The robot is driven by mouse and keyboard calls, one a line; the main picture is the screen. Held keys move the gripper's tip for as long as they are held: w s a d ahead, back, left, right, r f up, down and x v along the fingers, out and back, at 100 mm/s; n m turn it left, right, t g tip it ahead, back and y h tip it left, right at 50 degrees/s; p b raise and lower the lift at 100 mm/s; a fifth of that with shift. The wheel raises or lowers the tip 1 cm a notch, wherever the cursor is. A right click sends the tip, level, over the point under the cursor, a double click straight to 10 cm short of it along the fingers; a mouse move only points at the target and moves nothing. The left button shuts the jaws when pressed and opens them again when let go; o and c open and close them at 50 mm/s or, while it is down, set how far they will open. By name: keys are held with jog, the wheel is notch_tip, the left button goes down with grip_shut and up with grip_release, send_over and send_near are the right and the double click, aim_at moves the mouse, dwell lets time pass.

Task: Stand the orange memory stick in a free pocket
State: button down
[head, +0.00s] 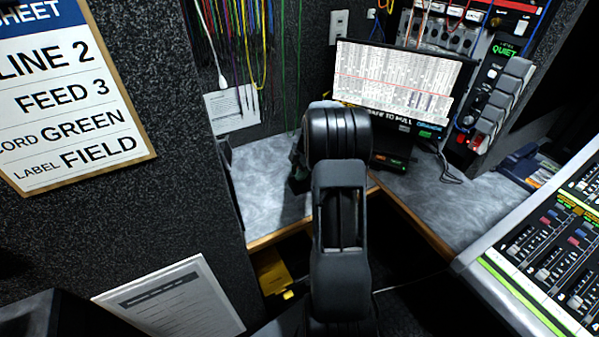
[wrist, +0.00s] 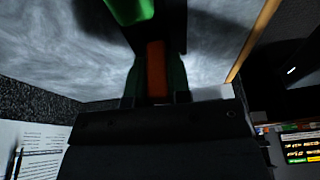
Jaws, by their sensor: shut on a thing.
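In the wrist view, my gripper (wrist: 156,92) is shut on the orange memory stick (wrist: 156,68), which shows as a dark orange strip between the two dark fingers. A bright green object (wrist: 128,9) is at the top edge, close beyond the stick; I cannot tell what it is or whether it touches. The grey worktop (wrist: 70,55) lies beyond the fingers. In the head view, my arm hides the gripper and stick over the worktop (head: 255,190). No pocket can be made out in either view.
A monitor (head: 400,85) stands at the back of the worktop. Cables (head: 240,45) hang on the back wall. A mixing console (head: 550,255) is at the right. A printed sheet (head: 175,300) is at lower left, and a gap opens below the worktop edge.

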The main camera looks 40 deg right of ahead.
jog(key=shift+f+b, duration=0.65)
jog(key=shift+f, duration=0.25)
jog(key=c, duration=1)
grip_release()
jog(key=shift+r, duration=0.15)
jog(key=p+v, duration=0.2)
jog(key=v, duration=1.1)
jog(key=shift+r, duration=0.35)
